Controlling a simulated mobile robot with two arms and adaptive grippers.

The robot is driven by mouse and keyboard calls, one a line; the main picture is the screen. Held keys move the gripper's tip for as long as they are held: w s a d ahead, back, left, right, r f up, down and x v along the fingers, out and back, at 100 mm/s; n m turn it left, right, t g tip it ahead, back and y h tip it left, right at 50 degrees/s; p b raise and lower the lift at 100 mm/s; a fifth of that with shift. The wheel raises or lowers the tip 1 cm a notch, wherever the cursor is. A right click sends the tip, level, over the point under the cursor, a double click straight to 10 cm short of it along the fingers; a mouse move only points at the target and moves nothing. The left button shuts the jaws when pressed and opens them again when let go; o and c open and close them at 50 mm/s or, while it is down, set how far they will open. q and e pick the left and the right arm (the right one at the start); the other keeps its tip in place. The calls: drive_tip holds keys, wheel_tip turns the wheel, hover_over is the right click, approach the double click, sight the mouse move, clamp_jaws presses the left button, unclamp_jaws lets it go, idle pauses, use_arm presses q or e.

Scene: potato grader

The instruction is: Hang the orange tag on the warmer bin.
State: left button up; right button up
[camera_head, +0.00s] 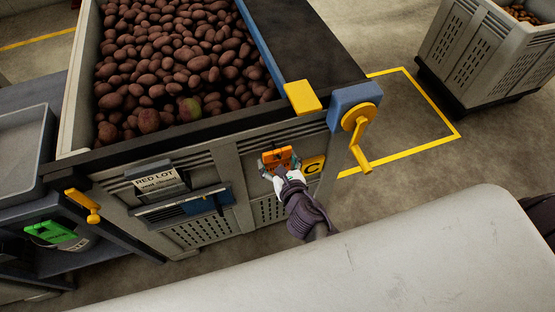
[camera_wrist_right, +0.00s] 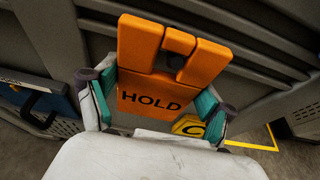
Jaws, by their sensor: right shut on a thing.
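The orange tag (camera_wrist_right: 150,95), marked HOLD, is between the fingers of my right gripper (camera_wrist_right: 155,108) in the right wrist view. My right gripper is shut on it, one finger on each side. In the head view the tag (camera_head: 277,158) is upright at the front wall of a bin (camera_head: 225,160), just left of a yellow C label (camera_head: 313,166). My right gripper (camera_head: 280,170) is below the tag's top. I cannot tell whether the tag touches the bin. The bin is full of reddish potatoes (camera_head: 180,55). My left gripper is not in view.
A RED LOT card (camera_head: 158,182) is on the bin front. A yellow crank (camera_head: 358,135) is at the bin's right corner. A green device (camera_head: 50,232) sits at left. A second bin (camera_head: 485,60) stands far right, past a yellow floor line. A pale surface (camera_head: 400,260) fills the foreground.

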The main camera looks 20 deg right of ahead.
drive_tip(key=o, duration=1)
drive_tip(key=v, duration=1.2)
drive_tip(key=s+d+f+m+g, duration=0.15)
drive_tip(key=s+f+m, duration=0.3)
drive_tip(key=f, duration=0.55)
drive_tip(key=s+d+f+m+g, duration=0.1)
drive_tip(key=s+f+m+g, duration=0.2)
drive_tip(key=f+m, duration=0.45)
drive_tip(key=s+d+f+m+g, duration=0.2)
drive_tip(key=s+f+m+g, duration=0.15)
drive_tip(key=f, duration=0.85)
drive_tip(key=s+d+f+m+g, duration=0.2)
drive_tip(key=s+f+m, duration=0.4)
drive_tip(key=s+m, duration=0.2)
drive_tip(key=s+d+f+m+g, duration=0.3)
drive_tip(key=s+f+m, duration=0.3)
drive_tip(key=s+m, duration=0.3)
drive_tip(key=shift+d+f+m, duration=0.15)
drive_tip(key=shift+d+m, duration=0.1)
drive_tip(key=shift+m, duration=0.5)
drive_tip(key=shift+s, duration=0.15)
